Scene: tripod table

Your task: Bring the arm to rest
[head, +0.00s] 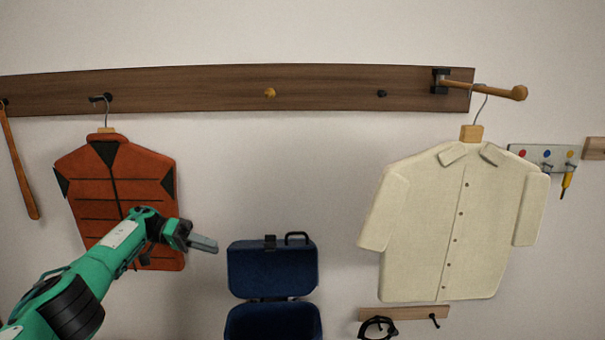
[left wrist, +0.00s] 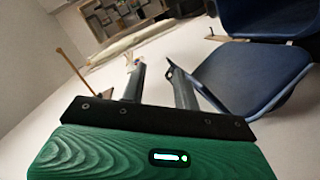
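My left arm, green and black, comes in from the lower left in the head view. Its gripper (head: 205,244) is in front of the wall, beside the lower right edge of the orange vest (head: 113,190) and left of the blue case (head: 272,268). In the left wrist view the two dark fingers of the left gripper (left wrist: 155,72) stand apart, with only pale wall between them. It holds nothing. The blue case also shows close by at the right in that view (left wrist: 245,82). My right gripper is in neither view.
A wooden rail (head: 190,90) with pegs runs along the wall. A cream shirt (head: 450,225) hangs at its right end from a wooden peg arm (head: 490,89). A small rack (head: 540,156) is behind the shirt, a short shelf (head: 400,313) below. Wall between vest and shirt is clear above the case.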

